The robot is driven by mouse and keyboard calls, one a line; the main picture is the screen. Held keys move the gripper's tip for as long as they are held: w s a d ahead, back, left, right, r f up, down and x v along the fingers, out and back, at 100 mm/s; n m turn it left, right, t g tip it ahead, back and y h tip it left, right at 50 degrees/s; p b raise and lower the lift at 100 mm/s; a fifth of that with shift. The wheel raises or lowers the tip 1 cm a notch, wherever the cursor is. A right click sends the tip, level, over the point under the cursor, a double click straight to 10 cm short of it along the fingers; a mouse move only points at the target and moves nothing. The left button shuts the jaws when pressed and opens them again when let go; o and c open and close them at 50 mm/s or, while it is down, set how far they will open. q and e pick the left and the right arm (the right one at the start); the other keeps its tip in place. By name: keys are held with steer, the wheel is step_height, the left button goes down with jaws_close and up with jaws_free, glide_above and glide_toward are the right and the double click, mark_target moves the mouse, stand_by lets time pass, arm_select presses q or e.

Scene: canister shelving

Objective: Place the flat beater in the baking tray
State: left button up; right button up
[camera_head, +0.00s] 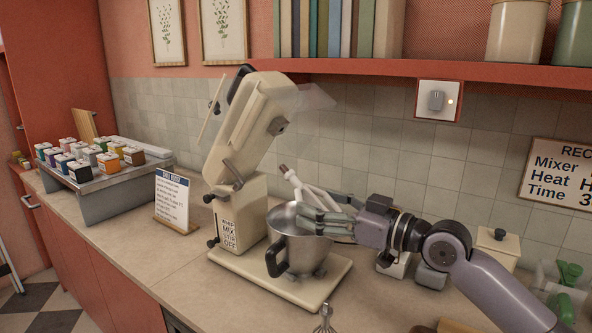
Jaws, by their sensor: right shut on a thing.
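My right gripper (312,221) comes in from the right and is over the rim of the steel mixing bowl (296,247). It is shut on the pale flat beater (297,186), whose brown-tipped shaft points up and to the left. The gripper hides part of the beater. The bowl stands on the base of the cream stand mixer (252,125), whose head is tilted up. I cannot make out a baking tray for certain. My left gripper is not in view.
A whisk (325,321) shows at the bottom edge. A printed card (173,200) stands left of the mixer, beyond it a grey rack (110,197) of colourful jars. A lidded canister (497,246) and green-handled utensils (568,275) are at right. The counter front-left is clear.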

steer(key=shift+d+f, duration=0.2)
steer(key=shift+f, duration=0.2)
steer(key=s+d+f+m+t+h, duration=0.2)
steer(key=s+d+f+m+h, duration=0.1)
steer(key=s+f, duration=0.5)
steer(key=s+d+f+m+t+h, duration=0.2)
steer(key=s+d+f+m+h, duration=0.2)
steer(key=s+d+f+h, duration=0.2)
steer(key=s+d+f+m+t+h, duration=0.3)
steer(key=s+d+f+h, duration=0.1)
steer(key=s+f, duration=0.6)
steer(key=shift+s+d+m+h, duration=0.35)
steer(key=shift+s+m+h, duration=0.05)
steer(key=shift+s+h, duration=0.3)
steer(key=shift+w+r, duration=0.1)
steer(key=shift+r, duration=0.05)
steer(key=shift+w, duration=0.1)
